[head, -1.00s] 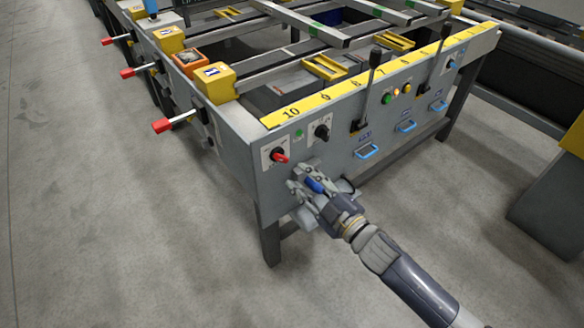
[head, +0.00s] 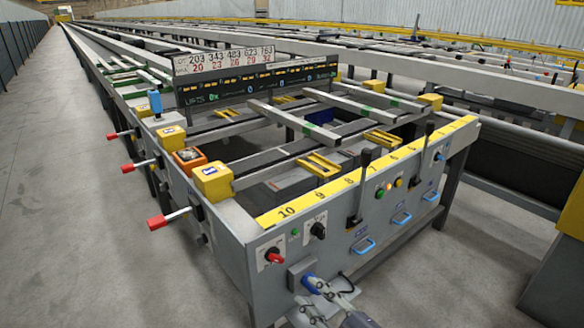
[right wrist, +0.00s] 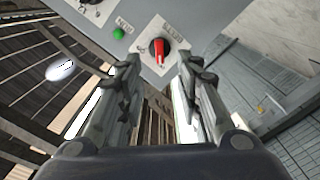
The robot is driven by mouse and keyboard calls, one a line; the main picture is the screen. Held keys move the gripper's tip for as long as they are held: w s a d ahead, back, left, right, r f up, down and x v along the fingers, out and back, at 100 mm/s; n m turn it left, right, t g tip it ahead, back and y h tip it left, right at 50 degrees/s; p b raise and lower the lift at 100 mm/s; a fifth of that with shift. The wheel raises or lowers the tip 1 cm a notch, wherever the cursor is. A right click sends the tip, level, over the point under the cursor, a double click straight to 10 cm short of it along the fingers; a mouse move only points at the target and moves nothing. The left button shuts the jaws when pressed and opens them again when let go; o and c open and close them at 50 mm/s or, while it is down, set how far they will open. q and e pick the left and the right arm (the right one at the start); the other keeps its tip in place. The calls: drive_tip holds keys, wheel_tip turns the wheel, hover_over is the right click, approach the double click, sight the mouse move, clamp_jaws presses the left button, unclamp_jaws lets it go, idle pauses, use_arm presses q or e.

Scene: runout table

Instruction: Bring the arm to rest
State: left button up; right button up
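My right gripper (head: 308,313) is at the bottom edge of the head view, partly cut off, low in front of the table's front panel (head: 345,233). In the right wrist view its two fingers (right wrist: 158,68) are spread with nothing between them. The red-handled switch (right wrist: 158,50) lies beyond the fingertips, apart from them. In the head view this red switch (head: 273,255) is at the panel's left end, above the gripper. My left gripper is not in view.
A blue plug (head: 312,284) sticks out of the panel close to my right gripper. Black levers (head: 361,182), blue handles (head: 364,245) and red-tipped handles (head: 168,217) project from the table. Open floor (head: 110,270) lies to the left.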

drive_tip(key=s+d+f+m+g+h, duration=0.2)
drive_tip(key=s+d+f+m+h, duration=0.15)
drive_tip(key=f, duration=0.55)
drive_tip(key=s+d+f+m+g+h, duration=0.2)
drive_tip(key=s+d+f+m+h, duration=0.15)
drive_tip(key=f, duration=0.65)
drive_tip(key=s+d+f+m+g+h, duration=0.25)
drive_tip(key=d+f, duration=0.25)
drive_tip(key=f, duration=0.4)
drive_tip(key=s+d+f+m+g, duration=0.1)
drive_tip(key=s+f+m+g, duration=0.15)
drive_tip(key=s+f, duration=0.5)
drive_tip(key=s+f+m+g, duration=0.2)
drive_tip(key=s+f+g, duration=0.15)
drive_tip(key=s, duration=0.65)
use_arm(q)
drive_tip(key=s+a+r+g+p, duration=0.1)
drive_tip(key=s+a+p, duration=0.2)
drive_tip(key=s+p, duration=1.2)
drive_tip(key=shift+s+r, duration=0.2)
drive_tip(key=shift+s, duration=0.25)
use_arm(e)
drive_tip(key=s+d+g, duration=0.1)
drive_tip(key=s+d, duration=0.2)
drive_tip(key=s, duration=1.4)
drive_tip(key=shift+r+h, duration=0.35)
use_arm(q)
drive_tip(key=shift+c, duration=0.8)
use_arm(e)
drive_tip(key=shift+d, duration=0.1)
